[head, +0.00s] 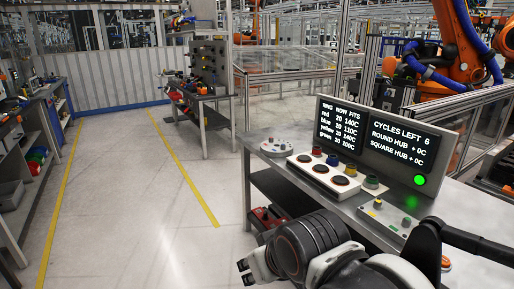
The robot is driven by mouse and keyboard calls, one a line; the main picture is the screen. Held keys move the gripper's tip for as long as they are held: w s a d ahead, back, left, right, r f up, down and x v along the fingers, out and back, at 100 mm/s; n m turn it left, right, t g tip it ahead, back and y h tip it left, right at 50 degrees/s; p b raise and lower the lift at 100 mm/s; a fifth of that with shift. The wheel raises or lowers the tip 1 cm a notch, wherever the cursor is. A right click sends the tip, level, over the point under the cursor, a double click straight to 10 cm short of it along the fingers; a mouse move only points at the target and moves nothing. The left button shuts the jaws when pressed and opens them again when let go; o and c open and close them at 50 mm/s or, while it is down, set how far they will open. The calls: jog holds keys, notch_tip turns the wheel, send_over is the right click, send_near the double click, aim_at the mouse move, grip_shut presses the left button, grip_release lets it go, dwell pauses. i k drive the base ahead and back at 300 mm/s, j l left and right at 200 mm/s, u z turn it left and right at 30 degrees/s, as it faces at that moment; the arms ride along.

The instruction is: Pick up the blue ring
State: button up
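The blue ring (332,160) is small and sits at the back of a white block (322,178) on the metal workbench, in a row with a red ring (317,151), a yellow ring (351,170) and a green ring (371,182). Dark round spots lie in front of the rings on the block. My gripper (244,272) is at the bottom of the head view, left of the bench and well apart from the blue ring. Its two dark fingertips are spread apart with nothing seen between them. My arm hides part of the bench's front.
A black display (378,140) with ring and hub readings stands behind the rings. A red-and-black item (268,217) is below the bench edge. The floor at left is clear.

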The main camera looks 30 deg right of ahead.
aim_at(332, 161)
jog(key=i+z, duration=0.2)
jog(key=i, duration=0.3)
jog(key=i+j+z, duration=0.2)
jog(key=i, duration=0.25)
jog(key=i+j+z, duration=0.15)
jog(key=i, duration=0.35)
jog(key=i+l+z, duration=0.15)
jog(key=z, duration=0.3)
jog(key=i+l+z, duration=0.15)
jog(key=z, duration=0.3)
jog(key=i+z, duration=0.25)
jog(key=z, duration=0.15)
jog(key=i+z, duration=0.2)
jog(key=z, duration=0.25)
jog(key=i+j+u, duration=0.15)
jog(key=j, duration=0.15)
